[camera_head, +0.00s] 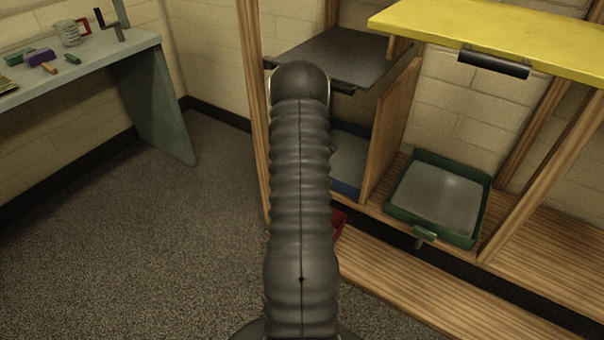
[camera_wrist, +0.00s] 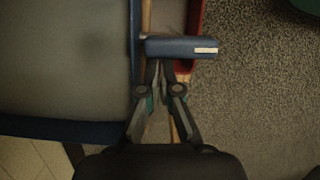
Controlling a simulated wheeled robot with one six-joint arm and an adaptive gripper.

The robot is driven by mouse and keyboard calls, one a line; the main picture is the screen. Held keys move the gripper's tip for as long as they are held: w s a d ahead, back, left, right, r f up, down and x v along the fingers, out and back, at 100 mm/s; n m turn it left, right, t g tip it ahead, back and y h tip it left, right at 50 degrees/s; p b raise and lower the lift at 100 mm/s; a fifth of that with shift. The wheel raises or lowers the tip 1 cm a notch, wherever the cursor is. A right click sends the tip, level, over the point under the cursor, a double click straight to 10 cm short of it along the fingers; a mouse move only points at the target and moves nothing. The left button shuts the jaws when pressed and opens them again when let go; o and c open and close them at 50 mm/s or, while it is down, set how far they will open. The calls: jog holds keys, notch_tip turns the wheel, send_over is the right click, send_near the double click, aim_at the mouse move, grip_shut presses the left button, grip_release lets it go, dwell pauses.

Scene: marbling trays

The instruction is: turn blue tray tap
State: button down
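The blue tray (camera_head: 347,186) sits in the wooden rack in the head view, mostly hidden behind my arm. In the wrist view its blue rim (camera_wrist: 60,129) and grey inside fill the left. The blue tap handle (camera_wrist: 182,47), a bar with a pale end, sticks out right from the tray's edge. My gripper (camera_wrist: 161,66) has its fingertips close together just below the handle in the picture, with nothing seen held between them. I cannot tell whether they touch the handle. In the head view the gripper and tap are hidden by my arm.
A green tray (camera_head: 391,212) with its tap stands right of a wooden divider (camera_head: 392,130). A dark shelf (camera_head: 330,57) and a yellow panel (camera_head: 500,35) are above. A red part (camera_wrist: 196,25) lies beside the tap. A bench (camera_head: 90,62) stands left; carpet between is clear.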

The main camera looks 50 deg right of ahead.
dwell(0.7)
jog(key=v, duration=0.7)
jog(key=shift+r, duration=0.25)
